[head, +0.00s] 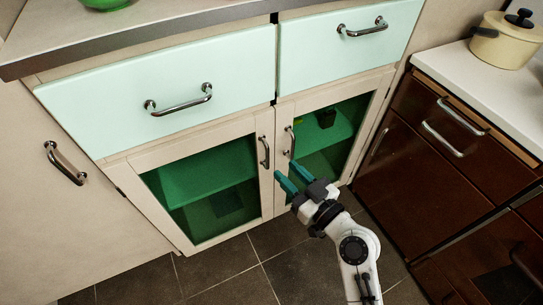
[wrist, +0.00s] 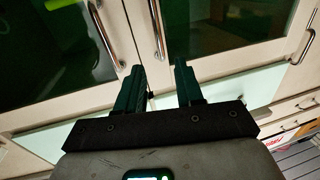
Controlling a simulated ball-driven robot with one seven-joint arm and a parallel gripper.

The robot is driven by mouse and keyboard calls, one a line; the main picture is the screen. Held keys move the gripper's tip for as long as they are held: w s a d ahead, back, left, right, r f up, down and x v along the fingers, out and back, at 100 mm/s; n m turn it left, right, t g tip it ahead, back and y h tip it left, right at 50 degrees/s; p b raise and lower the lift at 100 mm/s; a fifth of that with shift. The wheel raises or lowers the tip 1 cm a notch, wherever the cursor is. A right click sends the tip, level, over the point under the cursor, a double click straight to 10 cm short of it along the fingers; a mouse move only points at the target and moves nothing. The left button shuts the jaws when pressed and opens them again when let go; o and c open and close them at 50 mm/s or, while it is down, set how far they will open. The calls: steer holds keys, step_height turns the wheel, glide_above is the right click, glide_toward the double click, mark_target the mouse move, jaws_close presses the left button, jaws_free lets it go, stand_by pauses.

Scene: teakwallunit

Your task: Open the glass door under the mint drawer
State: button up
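Two mint drawers, the left one (head: 120,95) and the right one (head: 345,42), sit side by side. Under each is a cream-framed glass door with green shelving behind, the left door (head: 205,190) and the right door (head: 325,130); both look closed. Their upright metal handles, left (head: 265,153) and right (head: 291,142), are near the middle seam. My gripper (head: 286,169) is just below these handles, fingers apart and nothing between them. In the wrist view, the gripper (wrist: 159,84) is open, with two handles (wrist: 157,30) (wrist: 105,35) beyond the fingertips; contact is not visible.
A beige door with a handle (head: 65,163) is at the left. Dark brown cabinets (head: 425,170) close in on the right, with a cream pot (head: 508,42) on their white counter. A green bowl (head: 103,3) is on the worktop. Tiled floor (head: 225,270) is clear in front.

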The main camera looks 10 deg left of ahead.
steer(key=x, duration=0.7)
steer(key=shift+a+f, duration=0.1)
jaws_close()
stand_by(1.3)
